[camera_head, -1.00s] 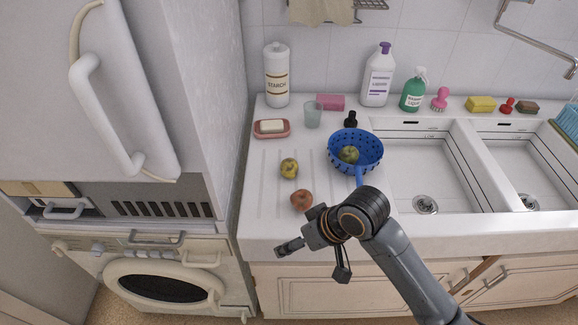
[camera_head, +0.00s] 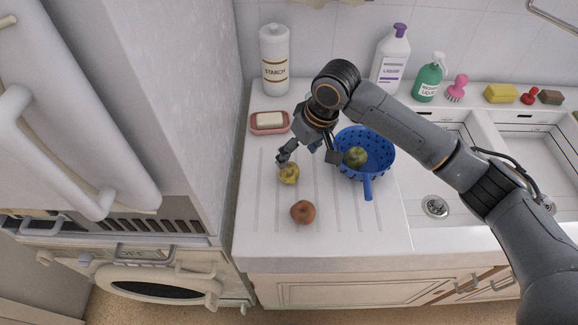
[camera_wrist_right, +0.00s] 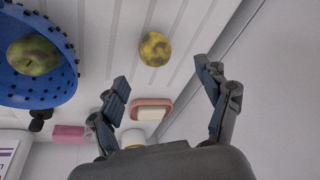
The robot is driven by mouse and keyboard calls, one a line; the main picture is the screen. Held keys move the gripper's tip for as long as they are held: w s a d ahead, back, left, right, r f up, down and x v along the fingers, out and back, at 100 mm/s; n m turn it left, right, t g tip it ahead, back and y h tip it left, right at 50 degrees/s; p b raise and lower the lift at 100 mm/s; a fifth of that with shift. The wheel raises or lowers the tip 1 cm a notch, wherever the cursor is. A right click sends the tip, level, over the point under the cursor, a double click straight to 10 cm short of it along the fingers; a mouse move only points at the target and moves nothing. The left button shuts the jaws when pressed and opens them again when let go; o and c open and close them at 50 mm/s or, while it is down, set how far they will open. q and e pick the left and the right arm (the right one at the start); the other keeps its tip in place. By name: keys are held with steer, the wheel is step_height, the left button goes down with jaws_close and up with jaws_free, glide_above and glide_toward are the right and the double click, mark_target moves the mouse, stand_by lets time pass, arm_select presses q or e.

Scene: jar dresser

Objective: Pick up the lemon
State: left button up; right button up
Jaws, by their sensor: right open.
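The lemon (camera_head: 289,174), a mottled yellow fruit with brownish patches, lies on the white drainboard. It also shows in the right wrist view (camera_wrist_right: 155,48), just beyond the fingertips. My right gripper (camera_head: 309,158) is open and empty above the drainboard, with one finger close to the lemon in the head view. In the right wrist view its fingers (camera_wrist_right: 161,78) are spread apart, with the lemon outside them. Whether a finger touches the lemon is unclear. My left gripper is not in view.
A blue colander (camera_head: 378,138) holding a green fruit (camera_head: 355,158) stands right of the lemon. A reddish fruit (camera_head: 303,212) lies nearer the front edge. A pink soap dish (camera_head: 268,123) and starch bottle (camera_head: 275,70) stand behind. A sink (camera_head: 440,170) is at right.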

mark_target(292, 166)
steer(key=x, duration=0.3)
steer(key=shift+f, duration=0.1)
steer(key=p+x, duration=0.1)
steer(key=x, duration=0.2)
steer(key=shift+w+p, duration=0.3)
steer(key=shift+p, duration=0.05)
steer(key=p+x, duration=0.1)
steer(key=x, duration=0.2)
steer(key=shift+w+d+f, duration=0.1)
steer(key=shift+f, duration=0.4)
steer(key=c, duration=1.3)
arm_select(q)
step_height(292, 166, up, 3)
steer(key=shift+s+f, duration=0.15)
